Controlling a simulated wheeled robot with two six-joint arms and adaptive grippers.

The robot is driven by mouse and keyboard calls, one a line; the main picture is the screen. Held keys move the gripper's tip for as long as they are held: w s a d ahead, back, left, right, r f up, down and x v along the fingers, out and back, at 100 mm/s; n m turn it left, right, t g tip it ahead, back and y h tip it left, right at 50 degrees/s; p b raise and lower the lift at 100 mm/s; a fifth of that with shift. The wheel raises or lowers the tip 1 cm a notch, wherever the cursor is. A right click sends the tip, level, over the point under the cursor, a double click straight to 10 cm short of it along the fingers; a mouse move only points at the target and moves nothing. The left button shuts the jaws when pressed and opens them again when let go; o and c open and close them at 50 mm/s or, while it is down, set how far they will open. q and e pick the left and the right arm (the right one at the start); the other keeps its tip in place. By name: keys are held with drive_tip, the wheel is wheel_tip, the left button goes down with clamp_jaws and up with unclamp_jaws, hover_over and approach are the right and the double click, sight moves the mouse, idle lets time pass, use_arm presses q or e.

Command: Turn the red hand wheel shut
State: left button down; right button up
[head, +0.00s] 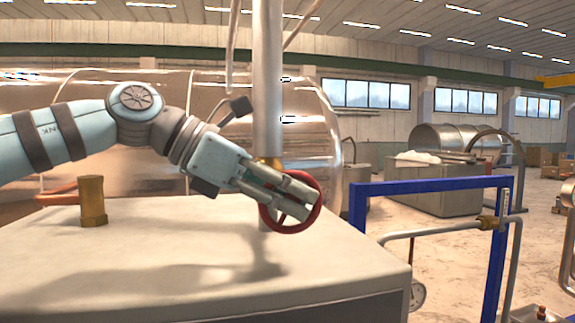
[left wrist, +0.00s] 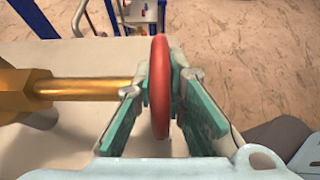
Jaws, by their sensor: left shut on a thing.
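The red hand wheel (head: 316,208) is mounted at the vertical grey pipe, above the pale box top. My left gripper (head: 299,193) comes in from the left and reaches across the wheel, covering part of its ring. In the left wrist view the wheel's rim (left wrist: 160,88) shows edge-on between the two fingers of my left gripper (left wrist: 163,92), which is shut on it. The wheel's brass stem (left wrist: 90,88) runs to the left from behind the near finger. My right gripper is in neither view.
A pale box (head: 180,265) fills the lower left, with a brass fitting (head: 92,202) standing on it. The vertical pipe (head: 267,80) rises beside the gripper. A blue frame (head: 430,185) with a brass valve and pipe stands to the right. Floor lies open beyond.

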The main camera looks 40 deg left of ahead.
use_arm(q)
drive_tip(key=shift+g+y, duration=0.3)
drive_tip(key=shift+g, duration=0.2)
drive_tip(key=shift+f, duration=0.1)
drive_tip(key=c, duration=1.7)
unclamp_jaws()
drive_tip(key=shift+w+d, duration=0.1)
drive_tip(key=shift+o, duration=0.3)
drive_tip(key=shift+w+d, duration=0.1)
drive_tip(key=shift+w, duration=0.1)
drive_tip(key=v, duration=1.2)
